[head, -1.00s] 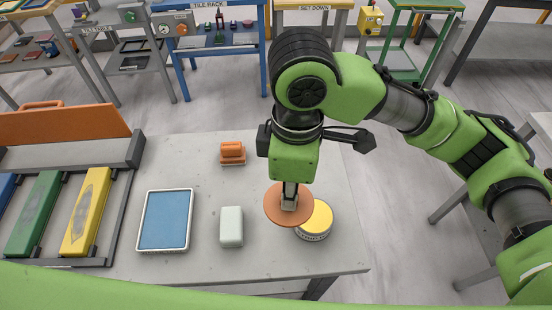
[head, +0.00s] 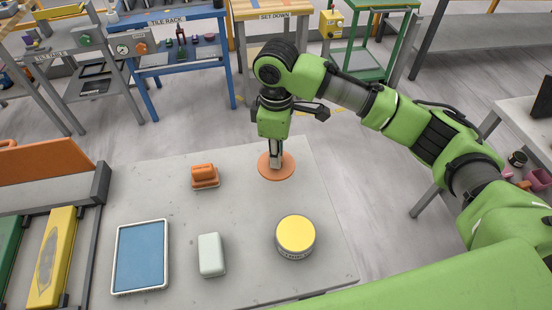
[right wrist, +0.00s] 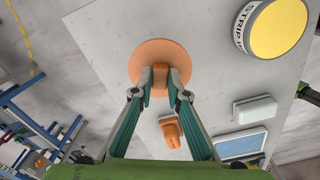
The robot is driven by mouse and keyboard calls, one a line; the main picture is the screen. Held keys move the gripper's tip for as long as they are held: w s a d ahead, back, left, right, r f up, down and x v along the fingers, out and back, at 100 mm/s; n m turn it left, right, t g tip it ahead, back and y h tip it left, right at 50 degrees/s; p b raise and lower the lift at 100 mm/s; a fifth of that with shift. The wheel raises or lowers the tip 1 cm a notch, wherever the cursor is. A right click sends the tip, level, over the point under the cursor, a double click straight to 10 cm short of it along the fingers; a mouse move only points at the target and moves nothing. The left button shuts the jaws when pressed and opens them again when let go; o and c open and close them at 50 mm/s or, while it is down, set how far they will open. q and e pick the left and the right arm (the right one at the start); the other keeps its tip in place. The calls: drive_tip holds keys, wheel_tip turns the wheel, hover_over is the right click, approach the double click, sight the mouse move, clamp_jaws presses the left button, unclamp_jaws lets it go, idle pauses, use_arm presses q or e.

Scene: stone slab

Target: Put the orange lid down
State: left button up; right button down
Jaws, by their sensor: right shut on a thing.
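The orange lid (head: 264,172) is a flat round disc with a knob near the far right part of the stone slab (head: 245,258). My right gripper (head: 275,163) is shut on the lid's knob from above. In the right wrist view my right gripper (right wrist: 160,92) has its two fingers on either side of the knob of the orange lid (right wrist: 150,57). Whether the lid touches the slab or hangs just above it I cannot tell. The round tin (head: 295,236) with a yellow top stands apart, nearer the front. My left gripper is not in view.
An orange block-shaped tool (head: 204,176), a pale block (head: 211,255) and a blue tray (head: 141,257) lie on the slab. A rack with green and yellow bars (head: 52,258) stands at left. The slab between lid and tin is clear.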

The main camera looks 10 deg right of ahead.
drive_tip(key=shift+w+d+f, duration=0.2)
drive_tip(key=shift+w+f, duration=0.7)
drive_tip(key=shift+f, duration=0.2)
wheel_tip(320, 180, down, 3)
drive_tip(key=shift+w+p, duration=0.1)
drive_tip(key=shift+p, duration=0.6)
drive_tip(key=shift+f, duration=0.15)
drive_tip(key=c, duration=2)
unclamp_jaws()
drive_tip(key=shift+f, duration=0.15)
wheel_tip(320, 180, up, 12)
drive_tip(key=shift+r+b, duration=0.2)
drive_tip(key=shift+b, duration=0.9)
